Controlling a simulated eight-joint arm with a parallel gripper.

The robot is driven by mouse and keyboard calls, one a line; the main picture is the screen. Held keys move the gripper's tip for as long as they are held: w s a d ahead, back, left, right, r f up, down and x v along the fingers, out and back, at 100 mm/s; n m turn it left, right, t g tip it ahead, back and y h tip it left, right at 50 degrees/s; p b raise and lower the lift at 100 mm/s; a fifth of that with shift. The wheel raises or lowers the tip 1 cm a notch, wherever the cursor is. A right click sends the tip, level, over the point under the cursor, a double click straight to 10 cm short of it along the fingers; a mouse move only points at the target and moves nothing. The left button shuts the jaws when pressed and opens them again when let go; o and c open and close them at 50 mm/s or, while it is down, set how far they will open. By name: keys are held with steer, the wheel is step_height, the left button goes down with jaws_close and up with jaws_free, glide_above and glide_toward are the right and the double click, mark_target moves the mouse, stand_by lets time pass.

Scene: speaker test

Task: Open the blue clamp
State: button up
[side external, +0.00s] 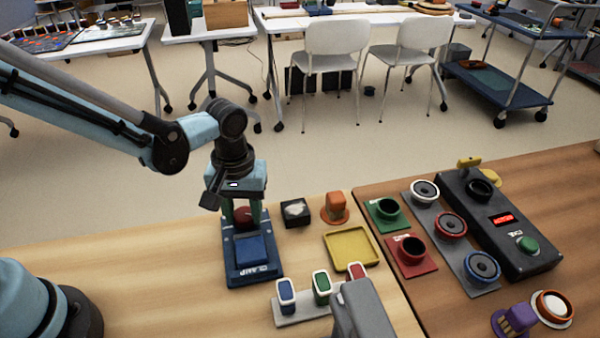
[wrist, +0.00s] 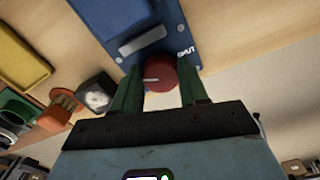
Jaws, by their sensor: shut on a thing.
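The blue clamp (side external: 253,272) sits on the light wooden table, with a raised blue block on its front part and white lettering on its base. It also shows at the top of the wrist view (wrist: 178,28), where a grey bar and lettering that looks like "SHUT" are visible. A red knob (wrist: 158,74) with a pale mark stands on the clamp. My gripper (side external: 243,216) points down over the clamp's rear part. Its green fingers are on both sides of the red knob and closed on it. In the side view the fingers partly hide the knob.
A black box with a pale top (side external: 295,212), an orange piece (side external: 336,208) and a yellow tray (side external: 375,263) stand right of the clamp. A rack of coloured pieces (side external: 297,317) is in front. Speaker parts and a black test box (side external: 497,222) are farther right. Table left of the clamp is clear.

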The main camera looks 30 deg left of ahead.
mark_target(243, 215)
steer(key=o, duration=1.1)
steer(key=shift+c, duration=0.2)
step_height(243, 215, up, 12)
steer(key=s+a+m+t, duration=0.5)
steer(key=a+t, duration=0.2)
steer(key=a, duration=0.4)
steer(key=shift+s+a+m, duration=0.2)
steer(key=shift+s+m, duration=0.05)
steer(key=shift+m, duration=0.05)
